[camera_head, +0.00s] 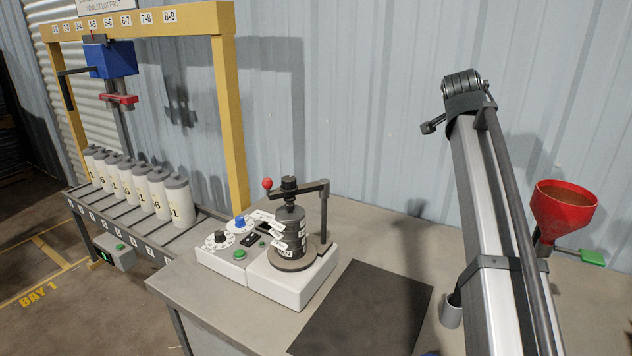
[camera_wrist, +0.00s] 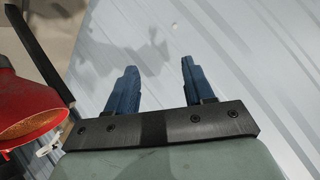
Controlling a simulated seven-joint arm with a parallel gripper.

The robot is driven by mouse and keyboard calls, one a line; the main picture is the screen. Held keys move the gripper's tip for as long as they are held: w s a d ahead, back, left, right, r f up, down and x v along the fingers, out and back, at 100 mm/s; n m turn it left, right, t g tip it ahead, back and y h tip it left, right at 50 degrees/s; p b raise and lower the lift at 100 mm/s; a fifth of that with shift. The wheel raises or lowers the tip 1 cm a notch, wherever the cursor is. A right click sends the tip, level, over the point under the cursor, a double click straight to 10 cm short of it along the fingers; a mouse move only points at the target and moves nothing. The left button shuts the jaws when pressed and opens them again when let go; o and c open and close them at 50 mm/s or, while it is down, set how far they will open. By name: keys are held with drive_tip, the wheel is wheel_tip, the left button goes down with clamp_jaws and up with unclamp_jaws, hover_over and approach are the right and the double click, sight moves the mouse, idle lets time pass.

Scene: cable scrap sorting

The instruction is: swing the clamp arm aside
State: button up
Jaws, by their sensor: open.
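The clamp arm (camera_head: 308,188) is a dark horizontal bar in the head view. It runs from a dark upright post (camera_head: 323,215) at the right, across the top of a dark cylinder stack (camera_head: 289,222), to a red ball knob (camera_head: 267,184) at its left end. A black cap sits on the bar over the stack. The stack carries white labels and stands on a round plate on a white tester (camera_head: 305,285). My gripper (camera_wrist: 158,85) shows in the wrist view with two blue fingers apart and nothing between them. It is away from the clamp arm, facing the wall.
The tester's control panel (camera_head: 232,242) has knobs and a green button. A dark mat (camera_head: 365,310) lies to its right. A red funnel (camera_head: 563,205) stands at the right, also close beside my gripper in the wrist view (camera_wrist: 25,105). White canisters (camera_head: 155,193) line a rack at the left.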

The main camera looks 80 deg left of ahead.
drive_tip(key=s+a+n+g, duration=0.1)
drive_tip(key=s+a+g, duration=0.3)
drive_tip(key=s, duration=0.8)
drive_tip(key=n+g+h, duration=0.5)
drive_tip(key=n+g, duration=0.1)
approach(268, 182)
drive_tip(key=x, duration=0.7)
drive_tip(key=a+x, duration=0.1)
drive_tip(key=x, duration=0.2)
drive_tip(key=shift+f, duration=0.3)
drive_tip(key=shift+c, duration=0.5)
